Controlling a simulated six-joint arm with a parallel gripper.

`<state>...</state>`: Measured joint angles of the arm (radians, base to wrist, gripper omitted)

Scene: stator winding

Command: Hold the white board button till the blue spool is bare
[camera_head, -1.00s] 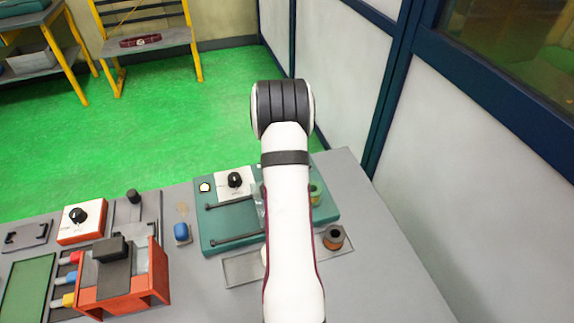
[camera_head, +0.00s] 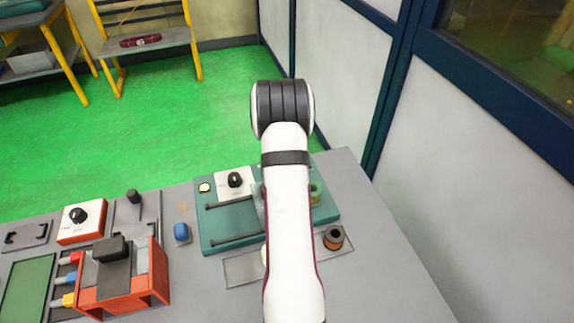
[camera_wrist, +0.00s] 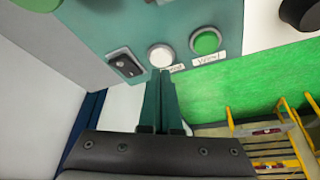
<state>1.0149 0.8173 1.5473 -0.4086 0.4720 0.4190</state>
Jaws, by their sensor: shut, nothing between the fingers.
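The white button (camera_wrist: 160,57) is a round cap in a metal ring on the teal board (camera_wrist: 88,22) in the wrist view. My gripper (camera_wrist: 161,72) is shut and empty, its teal fingers together with their tips at the button's lower edge in the picture. I cannot tell whether they touch or press it. In the head view my arm covers part of the teal board (camera_head: 216,240), and my fingertips are hidden. A small blue rounded piece (camera_head: 181,232) stands left of that board; I cannot tell whether it is the spool. No other clearly blue spool shows.
A green button (camera_wrist: 205,41) and a black rocker switch (camera_wrist: 126,66) flank the white button. In the head view a copper-coloured spool (camera_head: 334,238) and a greenish spool (camera_head: 316,190) stand right of my arm. A red-orange fixture (camera_head: 150,270) stands left. The table's right side is clear.

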